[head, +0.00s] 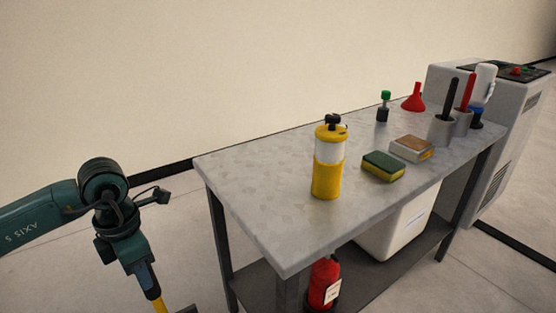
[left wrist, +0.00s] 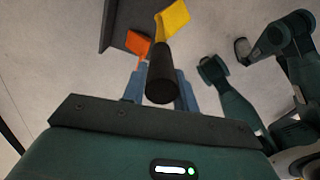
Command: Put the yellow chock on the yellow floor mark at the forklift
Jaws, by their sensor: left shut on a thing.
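My left gripper (head: 151,285) hangs at the lower left of the head view. In the left wrist view its blue fingers (left wrist: 160,88) are shut on a dark round handle (left wrist: 162,75). A yellow piece (left wrist: 172,18), which looks like the yellow chock, shows at the far end of that handle. A bit of yellow (head: 158,305) also shows below the gripper in the head view, cut off by the frame edge. The yellow floor mark and the forklift are not in view.
An orange piece (left wrist: 138,42) shows beside the handle; I cannot tell what it rests on. A metal-topped bench (head: 250,215) stands to the right, with a yellow-and-white bottle (head: 327,175), a sponge (head: 384,167) and tools. A red extinguisher (head: 323,284) stands below.

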